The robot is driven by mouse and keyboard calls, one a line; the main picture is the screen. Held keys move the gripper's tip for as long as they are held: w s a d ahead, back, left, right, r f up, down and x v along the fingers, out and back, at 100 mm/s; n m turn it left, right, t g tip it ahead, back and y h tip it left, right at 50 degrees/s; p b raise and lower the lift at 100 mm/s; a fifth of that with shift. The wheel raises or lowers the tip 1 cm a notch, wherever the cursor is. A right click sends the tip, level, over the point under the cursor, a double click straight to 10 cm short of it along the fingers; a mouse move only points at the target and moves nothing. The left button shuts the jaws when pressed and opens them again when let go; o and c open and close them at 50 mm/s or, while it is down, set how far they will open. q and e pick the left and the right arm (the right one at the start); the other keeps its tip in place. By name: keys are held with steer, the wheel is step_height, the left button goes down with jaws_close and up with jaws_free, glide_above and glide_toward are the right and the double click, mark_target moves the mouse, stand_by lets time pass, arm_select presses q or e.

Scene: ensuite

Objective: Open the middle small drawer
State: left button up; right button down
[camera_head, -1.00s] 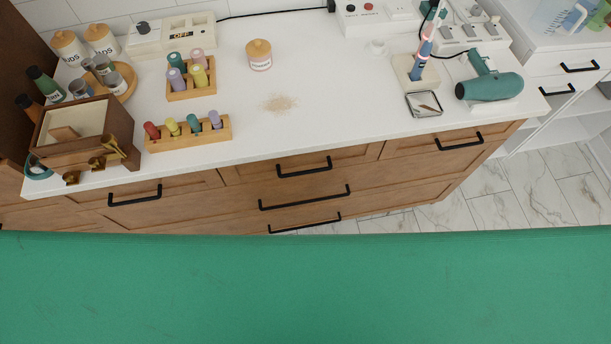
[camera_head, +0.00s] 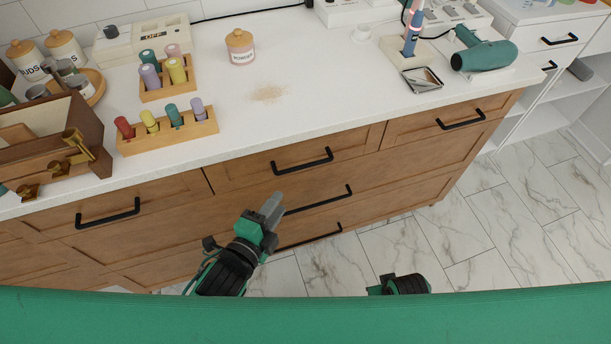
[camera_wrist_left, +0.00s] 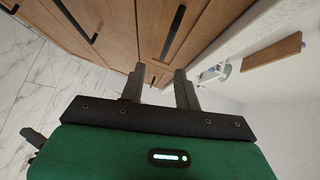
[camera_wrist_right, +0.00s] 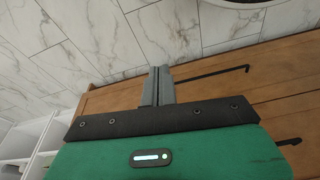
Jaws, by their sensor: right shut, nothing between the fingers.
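The middle small drawer (camera_head: 348,149) is in the top row of the wooden cabinet, with a black bar handle (camera_head: 302,161). It looks closed. My left gripper (camera_head: 272,206) is in front of the cabinet, below and left of that handle, apart from it. In the left wrist view its two fingers (camera_wrist_left: 158,84) are spread with nothing between them, and a black handle (camera_wrist_left: 172,32), likely this drawer's, lies beyond. My right gripper shows only partly at the bottom of the head view; in the right wrist view its fingers (camera_wrist_right: 158,86) are together and empty.
Other handles are on the left drawer (camera_head: 108,213), the right drawer (camera_head: 461,119) and the lower drawers. A wooden box (camera_head: 60,140), bottle racks (camera_head: 168,135), a powder jar (camera_head: 240,47) and a hair dryer (camera_head: 485,52) stand on the counter. The marble floor (camera_head: 480,230) is clear.

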mark_target(305, 165)
arm_select(q)
steer(key=x, duration=0.4)
steer(key=r+x, duration=0.1)
steer(key=x, duration=0.8)
steer(key=shift+w+d+r, duration=0.15)
steer(key=shift+w+d, duration=0.05)
steer(key=shift+d, duration=0.15)
jaws_close()
